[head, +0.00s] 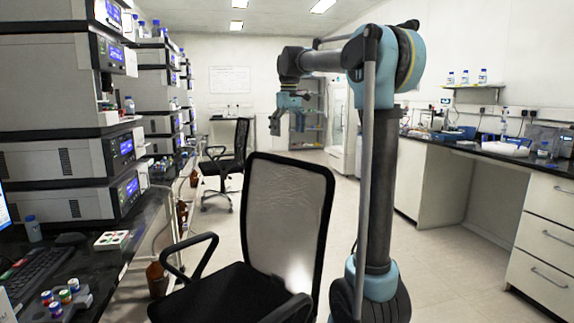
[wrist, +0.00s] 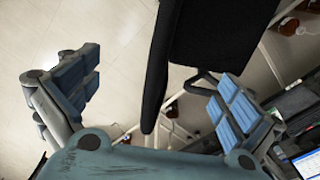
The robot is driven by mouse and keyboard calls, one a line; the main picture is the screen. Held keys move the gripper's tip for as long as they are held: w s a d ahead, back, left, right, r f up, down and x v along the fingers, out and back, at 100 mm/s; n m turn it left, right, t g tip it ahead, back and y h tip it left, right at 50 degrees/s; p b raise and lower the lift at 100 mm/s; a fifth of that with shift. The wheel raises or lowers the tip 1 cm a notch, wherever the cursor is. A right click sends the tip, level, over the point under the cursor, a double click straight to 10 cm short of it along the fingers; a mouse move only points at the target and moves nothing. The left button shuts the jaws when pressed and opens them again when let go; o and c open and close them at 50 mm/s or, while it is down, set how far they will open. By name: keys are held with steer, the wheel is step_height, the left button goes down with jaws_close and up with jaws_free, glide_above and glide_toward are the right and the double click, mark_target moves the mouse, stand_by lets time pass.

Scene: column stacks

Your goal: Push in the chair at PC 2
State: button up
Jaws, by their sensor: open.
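A black office chair (head: 287,215) with a mesh backrest and armrests stands in front, beside the left bench. A second similar chair (head: 226,165) stands farther back along the same bench. No label shows which one is at PC 2. My gripper (head: 288,122) is raised and points down, beyond the near backrest in the picture. In the wrist view, my gripper (wrist: 158,95) is open and empty. A chair's dark seat (wrist: 220,35) and backrest edge (wrist: 165,60) show below and between the fingers. I cannot tell whether they touch it.
The left bench (head: 110,265) carries stacked instruments (head: 70,160), a keyboard (head: 32,275) and small vials. Brown bottles (head: 157,279) stand under it. A right counter (head: 480,152) with drawers lines the other wall.

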mark_target(287, 158)
steer(key=shift+w+a+f, duration=0.2)
steer(key=shift+a+f, duration=0.05)
steer(key=shift+a, duration=0.05)
step_height(287, 158, down, 12)
steer(key=shift+f, duration=0.2)
stand_by(0.3)
jaws_close()
stand_by(0.4)
